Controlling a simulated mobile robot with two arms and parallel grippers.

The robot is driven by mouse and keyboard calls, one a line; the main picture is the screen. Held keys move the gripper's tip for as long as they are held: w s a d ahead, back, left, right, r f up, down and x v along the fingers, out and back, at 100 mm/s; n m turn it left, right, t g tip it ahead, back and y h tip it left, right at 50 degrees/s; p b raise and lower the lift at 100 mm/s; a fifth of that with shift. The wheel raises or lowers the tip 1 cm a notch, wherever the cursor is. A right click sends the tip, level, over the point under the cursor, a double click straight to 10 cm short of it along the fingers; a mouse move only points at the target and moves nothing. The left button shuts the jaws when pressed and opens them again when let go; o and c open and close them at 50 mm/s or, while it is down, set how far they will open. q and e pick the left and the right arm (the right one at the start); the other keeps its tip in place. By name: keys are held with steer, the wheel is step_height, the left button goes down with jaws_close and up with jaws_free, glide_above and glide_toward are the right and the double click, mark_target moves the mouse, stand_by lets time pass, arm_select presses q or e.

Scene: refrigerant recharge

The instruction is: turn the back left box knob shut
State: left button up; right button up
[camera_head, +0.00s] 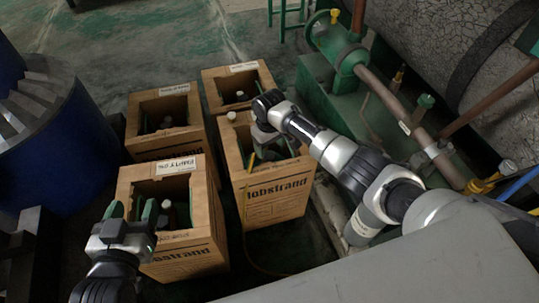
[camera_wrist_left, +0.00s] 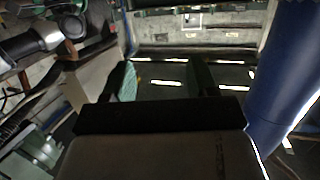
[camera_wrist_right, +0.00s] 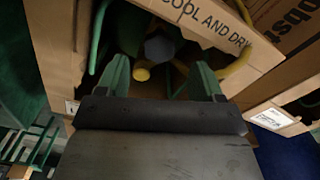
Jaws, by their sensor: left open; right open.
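The back left box (camera_head: 150,143) is an open cardboard carton with a dark inside in the head view. A small pale rounded top (camera_head: 168,120), perhaps its knob, shows dimly in it. My left gripper (camera_head: 135,212) is open and empty beside the front left box (camera_head: 185,243); its fingers also show in the left wrist view (camera_wrist_left: 164,68). My right gripper (camera_wrist_right: 162,68) is open over the front right box (camera_head: 275,200). In the right wrist view a dark grey-blue round knob (camera_wrist_right: 160,48) lies just beyond and between its fingertips. My right fingertips are mostly hidden in the head view.
The back right box (camera_head: 222,104) stands behind the front right one. A yellow hose (camera_head: 246,215) runs from the front right box to the floor. A blue drum (camera_head: 60,140) stands at left. Green pipework (camera_head: 340,48) stands at the back right.

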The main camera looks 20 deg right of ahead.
mark_target(270, 155)
step_height(270, 155, down, 4)
steer(key=shift+r+b, duration=0.15)
steer(key=shift+b, duration=0.65)
arm_select(q)
step_height(270, 155, up, 7)
steer(key=d+t+h, duration=0.1)
steer(key=t, duration=0.5)
steer(key=shift+w+d+f+h, duration=0.15)
steer(key=shift+w+h, duration=0.05)
steer(key=shift+h, duration=0.1)
arm_select(e)
steer(key=shift+f, duration=0.4)
